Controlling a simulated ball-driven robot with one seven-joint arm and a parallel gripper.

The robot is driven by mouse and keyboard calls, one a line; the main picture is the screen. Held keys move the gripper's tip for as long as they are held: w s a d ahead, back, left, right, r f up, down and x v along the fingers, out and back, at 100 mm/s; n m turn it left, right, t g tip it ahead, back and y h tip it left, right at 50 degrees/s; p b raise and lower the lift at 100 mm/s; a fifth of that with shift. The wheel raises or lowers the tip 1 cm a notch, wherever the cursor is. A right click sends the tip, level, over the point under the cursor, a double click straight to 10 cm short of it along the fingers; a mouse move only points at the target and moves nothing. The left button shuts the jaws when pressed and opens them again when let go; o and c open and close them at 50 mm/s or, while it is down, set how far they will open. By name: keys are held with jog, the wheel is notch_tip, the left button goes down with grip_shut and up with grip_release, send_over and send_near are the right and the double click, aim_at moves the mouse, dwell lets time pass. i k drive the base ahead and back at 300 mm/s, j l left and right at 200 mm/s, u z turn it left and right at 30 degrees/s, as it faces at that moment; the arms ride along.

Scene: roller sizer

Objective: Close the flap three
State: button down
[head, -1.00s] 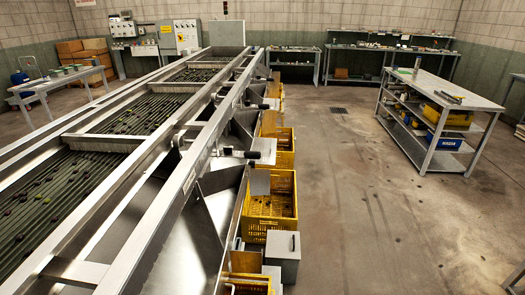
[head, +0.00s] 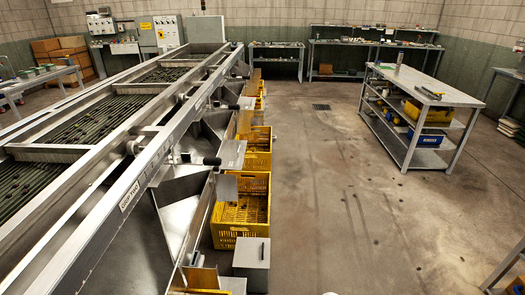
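The roller sizer (head: 165,130) runs from the near left to the back, with chutes down its right side. Grey metal flap plates stick out at the chute mouths: one (head: 231,154) beside a black-knobbed handle (head: 212,161), one (head: 226,187) nearer, and one (head: 246,103) farther back. I see no number on them, so I cannot tell which is flap three. Their exact open or shut positions are hard to tell. My gripper is not in view.
Yellow crates stand below the chutes, a near one (head: 240,232) and one behind it (head: 258,160). A grey box (head: 251,262) stands in front of the near crate. A workbench (head: 425,90) stands at right. The floor (head: 350,200) between is clear.

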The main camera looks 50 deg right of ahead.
aim_at(232, 153)
jog(key=i+l, duration=0.1)
jog(key=l, duration=0.25)
jog(key=i+l+z, duration=0.15)
jog(key=l, duration=0.25)
jog(key=i+l, duration=0.1)
jog(key=l, duration=0.25)
jog(key=i+l+z, duration=0.1)
jog(key=l, duration=0.25)
jog(key=i+l+z, duration=0.1)
jog(key=l, duration=0.25)
jog(key=i+z, duration=0.25)
jog(key=i, duration=1.3)
